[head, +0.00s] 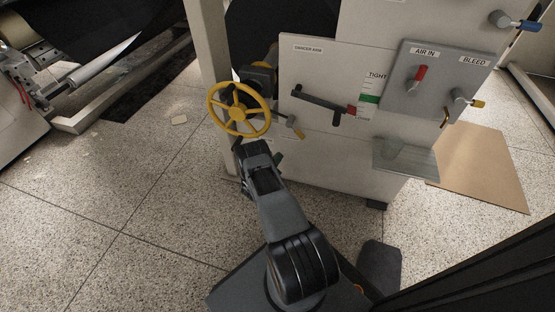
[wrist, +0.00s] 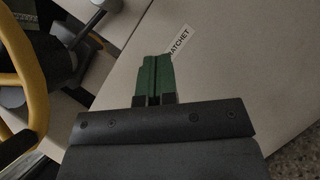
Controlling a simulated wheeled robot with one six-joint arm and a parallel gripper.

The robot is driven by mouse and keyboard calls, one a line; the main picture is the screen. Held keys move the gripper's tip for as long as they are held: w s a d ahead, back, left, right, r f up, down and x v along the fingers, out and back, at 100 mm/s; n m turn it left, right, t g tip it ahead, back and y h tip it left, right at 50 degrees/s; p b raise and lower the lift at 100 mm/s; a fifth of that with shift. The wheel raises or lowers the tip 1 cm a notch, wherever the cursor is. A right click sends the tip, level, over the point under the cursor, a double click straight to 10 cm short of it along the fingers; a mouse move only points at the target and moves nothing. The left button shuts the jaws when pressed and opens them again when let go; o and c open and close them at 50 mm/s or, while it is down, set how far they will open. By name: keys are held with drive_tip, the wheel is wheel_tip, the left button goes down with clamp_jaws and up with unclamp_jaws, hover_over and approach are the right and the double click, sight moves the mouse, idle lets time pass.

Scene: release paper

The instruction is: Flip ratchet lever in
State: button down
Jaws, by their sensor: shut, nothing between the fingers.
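My gripper (head: 278,159) is shut and empty, low against the pale machine panel, and its green fingertips (wrist: 154,75) meet in the wrist view. They lie just below the RATCHET label (wrist: 180,40). A small grey lever with a pale end (head: 295,127) sits right of the yellow handwheel (head: 239,109), above my gripper. It appears to be the ratchet lever. In the wrist view a grey hub with a short arm (wrist: 72,50) lies left of my fingers, apart from them. I cannot tell whether the lever is flipped in or out.
The yellow handwheel stands close left of my gripper. The dancer arm (head: 318,103) sticks out above right, with a TIGHT scale. Red (head: 420,76), yellow and blue valve handles and a small metal shelf (head: 405,158) lie farther right. The speckled floor at left is mostly clear.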

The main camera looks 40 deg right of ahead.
drive_tip(key=s+d+r+b, duration=0.1)
drive_tip(key=d+r, duration=0.4)
drive_tip(key=d, duration=0.3)
drive_tip(key=shift+r+b, duration=0.15)
drive_tip(key=shift+b, duration=0.25)
